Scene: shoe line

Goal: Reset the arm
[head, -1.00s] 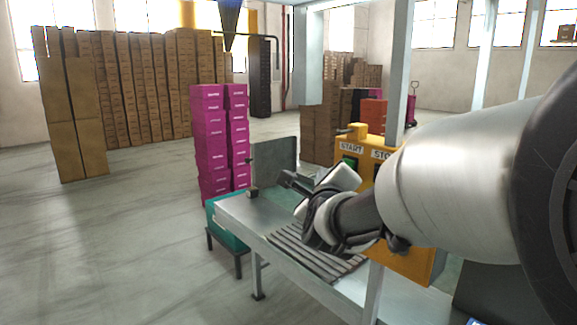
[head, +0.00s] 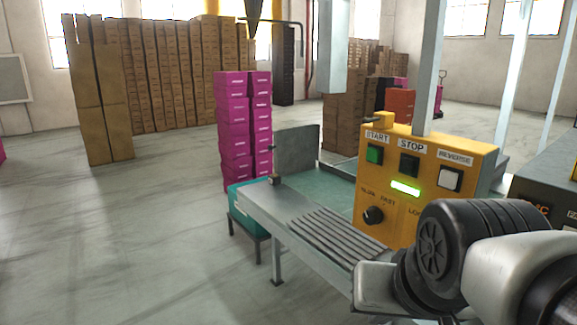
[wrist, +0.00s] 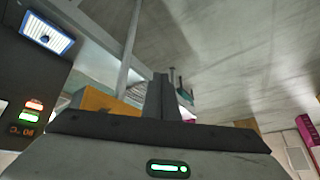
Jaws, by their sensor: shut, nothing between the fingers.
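My gripper's fingers (wrist: 162,98) show in the wrist view, pressed together with nothing between them. In the head view my arm is folded at the lower right, in front of the conveyor's near end, and I cannot make out the fingertips there. The yellow control box (head: 340,235) with START, STOP and a third white button stands on the conveyor frame behind my arm. Its green display is lit and a black knob sits below. My gripper touches nothing that I can see.
The conveyor (head: 262,205) with its slatted section runs along the middle. A teal crate (head: 240,222) sits on a low stand at its far end, beside stacked magenta boxes (head: 235,125). Brown box stacks (head: 180,75) stand at the back. Floor at left is clear.

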